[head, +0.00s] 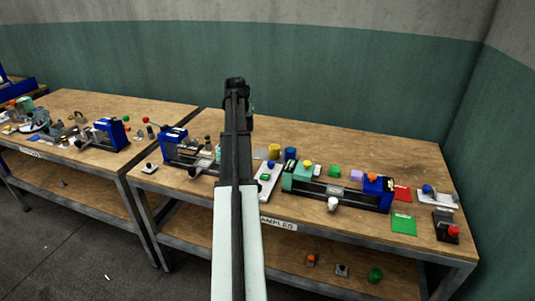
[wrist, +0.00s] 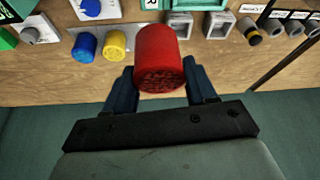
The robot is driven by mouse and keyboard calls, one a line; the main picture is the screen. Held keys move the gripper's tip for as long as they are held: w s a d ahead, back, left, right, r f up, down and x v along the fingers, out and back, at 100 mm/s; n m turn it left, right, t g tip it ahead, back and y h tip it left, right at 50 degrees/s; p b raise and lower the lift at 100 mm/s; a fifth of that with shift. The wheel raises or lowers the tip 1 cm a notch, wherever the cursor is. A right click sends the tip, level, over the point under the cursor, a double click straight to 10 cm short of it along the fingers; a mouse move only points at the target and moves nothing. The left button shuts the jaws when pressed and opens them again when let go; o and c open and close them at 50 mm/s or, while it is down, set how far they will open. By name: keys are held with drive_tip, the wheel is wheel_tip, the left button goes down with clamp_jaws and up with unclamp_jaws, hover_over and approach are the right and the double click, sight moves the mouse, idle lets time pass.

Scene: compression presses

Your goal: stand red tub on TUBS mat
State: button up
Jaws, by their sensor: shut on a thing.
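My gripper (wrist: 160,74) is shut on the red tub (wrist: 159,52), with one blue finger on each side of it in the wrist view. The tub is held above the wooden bench and shows its dark, rough end toward the camera. In the head view my arm reaches up over the bench, and the tub cannot be seen there.
A yellow tub (head: 274,152) and a blue tub (head: 291,153) stand behind a long press (head: 338,189). Another press (head: 176,144) stands left of my arm. A red-knobbed box (head: 446,229) sits at the right end. Bare wood (head: 345,143) lies along the back.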

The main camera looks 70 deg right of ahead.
drive_tip(key=s+d+f, duration=0.3)
drive_tip(key=d+f, duration=0.2)
drive_tip(key=d, duration=0.1)
drive_tip(key=m+g, duration=0.1)
drive_tip(key=m, duration=0.2)
hover_over(259, 154)
drive_tip(key=shift+s+f, duration=0.15)
drive_tip(key=shift+f, duration=5.05)
drive_tip(key=shift+f, duration=0.15)
drive_tip(key=o, duration=0.8)
drive_tip(key=v, duration=1.2)
